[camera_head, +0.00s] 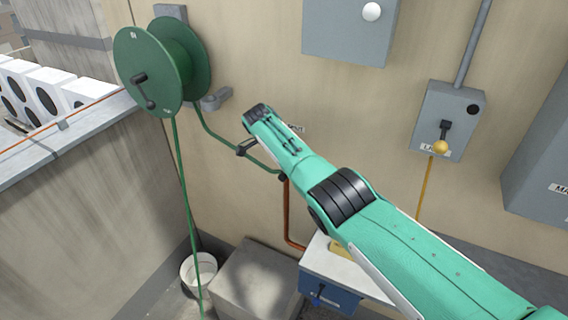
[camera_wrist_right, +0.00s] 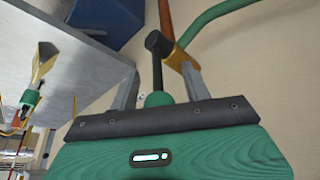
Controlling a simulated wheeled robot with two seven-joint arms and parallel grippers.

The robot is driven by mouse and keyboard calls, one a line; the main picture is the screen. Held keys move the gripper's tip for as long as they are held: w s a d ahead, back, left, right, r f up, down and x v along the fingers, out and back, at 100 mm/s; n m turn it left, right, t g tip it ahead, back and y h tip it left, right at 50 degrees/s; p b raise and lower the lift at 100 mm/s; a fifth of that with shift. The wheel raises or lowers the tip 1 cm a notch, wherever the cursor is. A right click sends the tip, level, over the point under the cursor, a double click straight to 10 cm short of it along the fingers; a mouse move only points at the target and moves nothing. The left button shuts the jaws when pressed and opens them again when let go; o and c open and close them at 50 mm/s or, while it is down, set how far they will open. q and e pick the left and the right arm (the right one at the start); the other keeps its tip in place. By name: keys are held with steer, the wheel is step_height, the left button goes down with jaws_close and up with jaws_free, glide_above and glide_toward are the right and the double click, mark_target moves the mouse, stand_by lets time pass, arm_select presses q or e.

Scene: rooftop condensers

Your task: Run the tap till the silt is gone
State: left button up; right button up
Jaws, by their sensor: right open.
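The brass tap (camera_wrist_right: 180,60) shows in the right wrist view, on a copper pipe (camera_wrist_right: 166,14) with a green hose (camera_wrist_right: 215,12) beside it. A dark stem with a round black end (camera_wrist_right: 155,42) stands in the gap between my right gripper's fingers (camera_wrist_right: 160,90). The fingers are open, one on each side, not visibly clamped on it. In the head view my right arm covers most of the tap and gripper. The hose (camera_head: 182,190) hangs from the green reel (camera_head: 160,65) past a white bucket (camera_head: 198,272). No water or silt is visible. My left gripper is out of view.
A grey box with a yellow-knobbed lever (camera_head: 441,146) is on the wall at right. A parapet (camera_head: 75,140) runs along the left, with white condensers (camera_head: 45,92) beyond.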

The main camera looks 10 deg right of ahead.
steer(key=b+v, duration=0.3)
steer(key=v, duration=1)
steer(key=shift+a, duration=0.15)
